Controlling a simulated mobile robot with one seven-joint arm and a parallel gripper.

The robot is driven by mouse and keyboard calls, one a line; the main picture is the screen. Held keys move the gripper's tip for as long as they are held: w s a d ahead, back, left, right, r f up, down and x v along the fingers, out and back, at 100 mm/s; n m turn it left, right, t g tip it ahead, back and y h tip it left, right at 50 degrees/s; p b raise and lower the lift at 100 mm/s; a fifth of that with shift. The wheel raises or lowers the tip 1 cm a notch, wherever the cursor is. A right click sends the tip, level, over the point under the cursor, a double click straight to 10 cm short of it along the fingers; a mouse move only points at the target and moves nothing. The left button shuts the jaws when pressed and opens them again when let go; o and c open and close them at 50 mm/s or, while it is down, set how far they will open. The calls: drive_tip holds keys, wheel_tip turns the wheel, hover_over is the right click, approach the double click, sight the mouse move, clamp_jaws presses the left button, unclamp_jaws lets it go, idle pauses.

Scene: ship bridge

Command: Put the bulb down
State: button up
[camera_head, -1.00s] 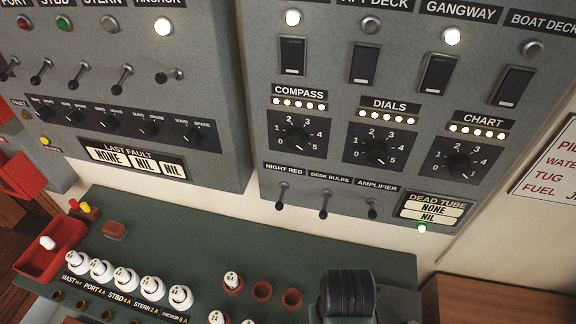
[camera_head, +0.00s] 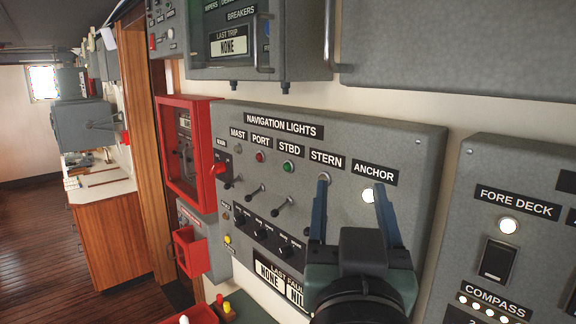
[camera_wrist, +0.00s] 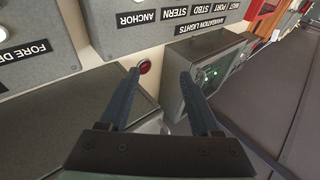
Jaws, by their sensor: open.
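My gripper (camera_head: 350,195) is raised in front of the navigation lights panel (camera_head: 300,190), its two blue-grey fingers spread apart. In the wrist view the fingers (camera_wrist: 158,77) are also apart, with no bulb between them. At the bottom edge of the head view, the top of a small white thing, perhaps the bulb (camera_head: 183,320), shows in a red tray (camera_head: 196,312). Most of the tray is cut off by the frame.
A red open-fronted box (camera_head: 188,145) and a red bin (camera_head: 191,252) are on the wall at left. A grey fore deck panel (camera_head: 515,215) is at right. A red round fitting (camera_wrist: 144,66) shows beyond the fingers in the wrist view. Open floor (camera_head: 40,215) lies at far left.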

drive_tip(key=s+a+r+n+t+y, duration=0.1)
drive_tip(key=s+a+r+t, duration=0.2)
drive_tip(key=s+r, duration=0.2)
drive_tip(key=s+a+r+t+y, duration=0.2)
drive_tip(key=s+a+r+t, duration=0.1)
drive_tip(key=r, duration=0.7)
drive_tip(key=shift+s+a+r+n+t, duration=0.25)
drive_tip(key=shift+s+a+n+t, duration=0.15)
drive_tip(key=shift+s+a, duration=0.4)
drive_tip(key=shift+d, duration=0.15)
wheel_tip(320, 180, down, 11)
drive_tip(key=b, duration=1.1)
drive_tip(key=shift+f, duration=0.15)
drive_tip(key=shift+c, duration=1.1)
drive_tip(key=shift+r, duration=0.25)
